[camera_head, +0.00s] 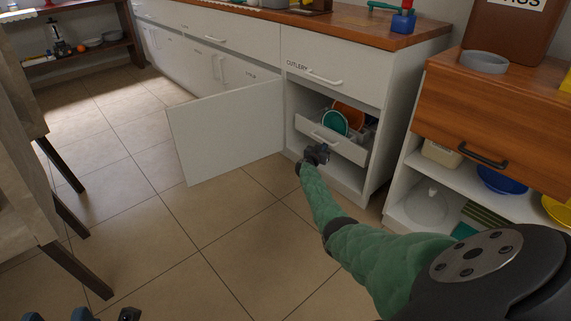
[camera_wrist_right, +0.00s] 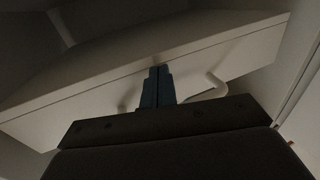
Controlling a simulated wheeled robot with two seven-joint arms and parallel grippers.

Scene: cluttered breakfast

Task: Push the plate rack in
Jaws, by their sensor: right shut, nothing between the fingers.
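The plate rack (camera_head: 352,151) is a white pull-out drawer in the open lower cabinet. It sticks out of the cabinet, with a teal plate and an orange plate standing in it. Its curved handle (camera_head: 325,140) is on the front panel. My right gripper (camera_head: 322,149) is shut and empty, right at the rack front near the handle. In the right wrist view its fingers (camera_wrist_right: 158,85) overlap the white rack front (camera_wrist_right: 95,88), beside the handle (camera_wrist_right: 215,86); whether they touch I cannot tell. My left gripper (camera_head: 104,314) is cut off at the bottom left edge.
The white cabinet door (camera_head: 228,135) hangs wide open left of the rack. A closed cutlery drawer (camera_head: 335,72) is above. At right, an open shelf unit holds a blue bowl (camera_head: 502,180) under a wooden drawer (camera_head: 500,120). Chairs stand at left; the tiled floor between is clear.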

